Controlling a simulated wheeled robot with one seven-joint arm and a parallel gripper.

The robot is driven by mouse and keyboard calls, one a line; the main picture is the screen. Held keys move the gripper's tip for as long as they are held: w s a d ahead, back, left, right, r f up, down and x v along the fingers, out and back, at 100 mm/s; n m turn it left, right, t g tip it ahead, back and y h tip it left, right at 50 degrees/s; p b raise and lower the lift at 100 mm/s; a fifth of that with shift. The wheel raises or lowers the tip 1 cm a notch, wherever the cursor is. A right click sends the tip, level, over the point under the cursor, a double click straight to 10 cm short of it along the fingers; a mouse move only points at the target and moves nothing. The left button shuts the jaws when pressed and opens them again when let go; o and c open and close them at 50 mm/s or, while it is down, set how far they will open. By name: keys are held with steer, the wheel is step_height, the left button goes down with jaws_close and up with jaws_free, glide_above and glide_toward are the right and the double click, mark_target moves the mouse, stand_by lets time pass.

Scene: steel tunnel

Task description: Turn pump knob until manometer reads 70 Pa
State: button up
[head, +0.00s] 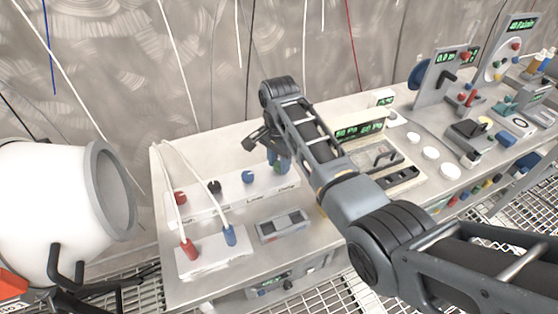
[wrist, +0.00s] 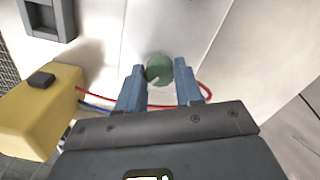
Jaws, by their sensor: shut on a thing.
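The green pump knob (wrist: 160,68) sits on a pale panel in the wrist view, with a light pointer line on its face. My gripper (wrist: 159,75) has its two blue fingers on either side of the knob and is shut on it. In the head view my gripper (head: 278,158) points down at the right end of the white control strip (head: 262,198), and mostly hides the knob. A panel with green digital displays (head: 358,131) stands to the right behind my arm; its figures look like 50 Pa and 60 Pa, but are small and hard to read.
Red (head: 180,198), black (head: 214,187) and blue (head: 248,177) knobs line the strip. A socket box with red and blue plugs (head: 230,236) lies in front. A yellow block (wrist: 42,110) with red and blue wires is close to my gripper. More instruments crowd the right.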

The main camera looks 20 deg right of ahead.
steer(key=shift+w+d+r+m, duration=0.1)
steer(key=shift+m, duration=0.9)
steer(key=shift+w+r+m, duration=0.1)
steer(key=shift+m, duration=0.9)
steer(key=o, duration=1)
steer(key=shift+s+f, duration=0.15)
steer(key=shift+o, duration=0.2)
step_height(320, 180, up, 8)
steer(key=shift+f+b, duration=0.1)
steer(key=shift+b, duration=0.4)
